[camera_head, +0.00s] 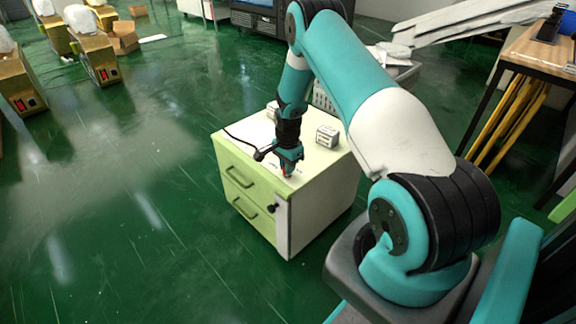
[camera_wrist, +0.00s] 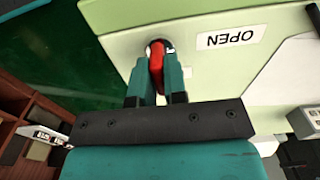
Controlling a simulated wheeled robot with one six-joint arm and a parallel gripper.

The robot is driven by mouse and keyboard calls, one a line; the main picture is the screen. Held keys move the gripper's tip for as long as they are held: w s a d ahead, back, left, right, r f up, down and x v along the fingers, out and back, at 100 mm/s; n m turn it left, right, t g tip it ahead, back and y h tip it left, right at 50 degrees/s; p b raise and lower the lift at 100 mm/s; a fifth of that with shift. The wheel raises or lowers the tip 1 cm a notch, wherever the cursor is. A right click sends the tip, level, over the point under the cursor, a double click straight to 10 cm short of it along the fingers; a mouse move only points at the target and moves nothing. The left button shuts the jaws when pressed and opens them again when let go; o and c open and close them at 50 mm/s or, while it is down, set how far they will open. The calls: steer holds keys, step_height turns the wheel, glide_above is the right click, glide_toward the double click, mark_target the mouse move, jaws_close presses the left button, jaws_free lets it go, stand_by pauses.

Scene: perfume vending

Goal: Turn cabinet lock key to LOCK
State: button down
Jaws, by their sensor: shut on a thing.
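The cabinet (camera_head: 303,222) is a low pale-green and white unit with two drawers, standing on the green floor. My gripper (camera_head: 286,170) points down at its top near the front edge. In the wrist view, my gripper's fingers (camera_wrist: 157,75) are shut on the red key (camera_wrist: 156,60). The key sits at a dark round lock (camera_wrist: 157,46) in the pale-green panel. An upside-down "OPEN" label (camera_wrist: 230,38) is to the right of the key. The key's exact angle is partly hidden by the fingers. No LOCK label is visible.
Small white boxes, one of them a cube (camera_head: 327,136), stand on the cabinet top behind my gripper. Drawer handles (camera_head: 240,178) and a black knob (camera_head: 274,207) stick out of the front. A wooden-topped table (camera_head: 540,45) stands at the right.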

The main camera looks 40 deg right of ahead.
steer(key=c, duration=1.2)
jaws_free()
steer(key=shift+o, duration=0.2)
steer(key=shift+r, duration=0.15)
step_height(320, 180, up, 17)
steer(key=p, duration=0.3)
steer(key=shift+r, duration=0.15)
